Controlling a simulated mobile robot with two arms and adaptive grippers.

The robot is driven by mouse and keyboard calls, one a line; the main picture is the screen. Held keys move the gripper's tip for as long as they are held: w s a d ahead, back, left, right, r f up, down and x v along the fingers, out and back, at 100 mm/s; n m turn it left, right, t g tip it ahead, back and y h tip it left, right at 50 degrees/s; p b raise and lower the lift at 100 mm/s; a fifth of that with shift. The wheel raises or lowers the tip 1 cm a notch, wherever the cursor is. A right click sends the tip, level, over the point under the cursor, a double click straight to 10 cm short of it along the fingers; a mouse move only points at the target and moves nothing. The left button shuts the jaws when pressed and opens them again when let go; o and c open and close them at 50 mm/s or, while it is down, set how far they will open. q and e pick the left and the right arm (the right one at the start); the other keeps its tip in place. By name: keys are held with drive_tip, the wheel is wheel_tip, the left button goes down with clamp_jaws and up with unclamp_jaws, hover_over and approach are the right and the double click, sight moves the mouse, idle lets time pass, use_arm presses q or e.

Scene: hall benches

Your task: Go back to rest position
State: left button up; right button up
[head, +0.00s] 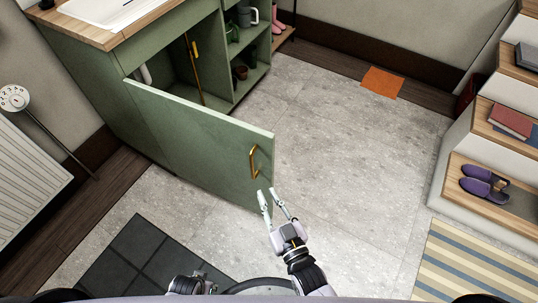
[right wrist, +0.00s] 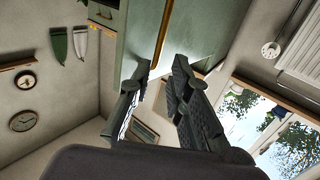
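My right gripper (head: 268,195) is open at the lower middle of the head view, just below the gold handle (head: 254,162) of the green cabinet door (head: 200,135). The door stands swung wide open into the room. In the right wrist view the two fingers of my right gripper (right wrist: 161,72) are apart with nothing between them. The gold handle (right wrist: 163,28) and green door (right wrist: 200,25) show just beyond the fingertips. I cannot tell whether a finger touches the door.
The green cabinet (head: 90,75) has a white sink (head: 105,8) on top and shelves with mugs. Wooden steps (head: 490,180) at the right hold purple slippers (head: 485,183) and books. A radiator (head: 25,175) stands left. The grey floor (head: 350,180) right of the door is clear.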

drive_tip(key=s+d+f+m+g+h, duration=0.1)
drive_tip(key=s+d+f+g+h, duration=0.15)
drive_tip(key=d+f, duration=0.4)
drive_tip(key=s+d+f+g+h, duration=0.1)
drive_tip(key=s+d+f+g, duration=0.25)
drive_tip(key=f, duration=0.55)
drive_tip(key=s+d+f+m+g+h, duration=0.1)
drive_tip(key=s+d+f+g+h, duration=0.2)
drive_tip(key=f, duration=0.5)
drive_tip(key=s+d+f+g+h, duration=0.1)
drive_tip(key=s+d+f+g, duration=0.5)
drive_tip(key=s+d, duration=0.35)
use_arm(q)
drive_tip(key=s+a+r+p, duration=0.1)
drive_tip(key=s+r+p, duration=0.1)
drive_tip(key=s+p, duration=0.4)
drive_tip(key=s+a+r+g+p, duration=0.1)
drive_tip(key=s+r+p, duration=0.1)
drive_tip(key=s+p, duration=0.5)
drive_tip(key=shift+s+a+p, duration=0.25)
drive_tip(key=shift+s+p, duration=0.05)
drive_tip(key=shift+p, duration=0.4)
use_arm(e)
drive_tip(key=s+d+r, duration=0.1)
drive_tip(key=s+r, duration=0.3)
drive_tip(key=s, duration=0.9)
drive_tip(key=shift+d+m, duration=0.2)
drive_tip(key=shift+m, duration=0.1)
drive_tip(key=shift+r, duration=0.1)
